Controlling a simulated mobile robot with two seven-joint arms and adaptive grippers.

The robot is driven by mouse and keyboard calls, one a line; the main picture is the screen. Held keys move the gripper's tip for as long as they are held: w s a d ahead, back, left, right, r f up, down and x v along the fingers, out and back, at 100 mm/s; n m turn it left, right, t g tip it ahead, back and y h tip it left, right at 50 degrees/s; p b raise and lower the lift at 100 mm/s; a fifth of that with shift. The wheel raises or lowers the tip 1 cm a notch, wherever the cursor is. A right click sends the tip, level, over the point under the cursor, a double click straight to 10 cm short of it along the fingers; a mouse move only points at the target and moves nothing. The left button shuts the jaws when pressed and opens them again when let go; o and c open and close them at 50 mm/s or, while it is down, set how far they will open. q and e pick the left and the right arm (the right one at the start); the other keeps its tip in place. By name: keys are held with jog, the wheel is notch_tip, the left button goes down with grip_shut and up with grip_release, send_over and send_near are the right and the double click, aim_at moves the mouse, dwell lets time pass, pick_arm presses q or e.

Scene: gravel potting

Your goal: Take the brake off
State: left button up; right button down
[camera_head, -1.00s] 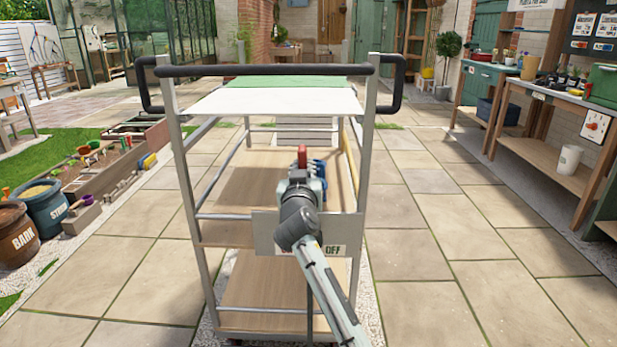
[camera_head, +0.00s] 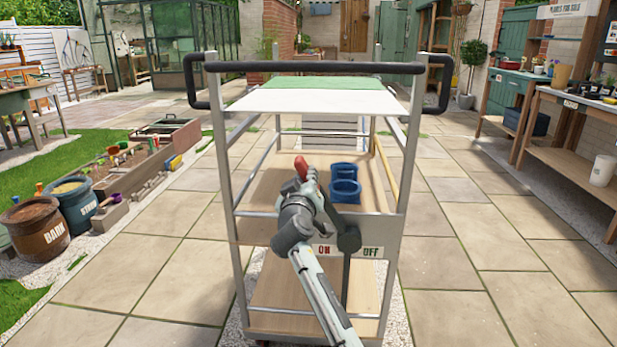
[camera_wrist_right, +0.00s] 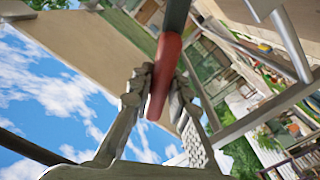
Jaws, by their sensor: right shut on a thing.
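A trolley (camera_head: 244,228) with grey posts and wooden shelves stands in front of me. Its end carries a plate (camera_head: 378,226) with a red ON label (camera_head: 323,250) at left and a green OFF label (camera_head: 370,252) at right. The brake lever turns on a dark round pivot (camera_head: 349,239) between the labels. It leans up and left, toward the ON side, ending in a red grip (camera_head: 301,167). My right gripper (camera_head: 310,190) is shut on the lever near this grip. In the right wrist view, the red grip (camera_wrist_right: 164,75) sits between the fingers (camera_wrist_right: 158,92). My left gripper is out of view.
Blue pots (camera_head: 344,188) stand on the middle shelf, right of the lever. A black handle bar (camera_head: 315,67) spans the top of the trolley. Bark (camera_head: 36,229) and other tubs stand at left, a workbench (camera_head: 580,150) at right. Paving on both sides is clear.

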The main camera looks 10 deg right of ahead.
jog(key=shift+a, duration=0.2)
jog(key=c, duration=1.4)
grip_release()
jog(key=shift+c, duration=0.2)
jog(key=shift+r, duration=0.4)
notch_tip(320, 180, up, 9)
jog(key=shift+r, duration=0.1)
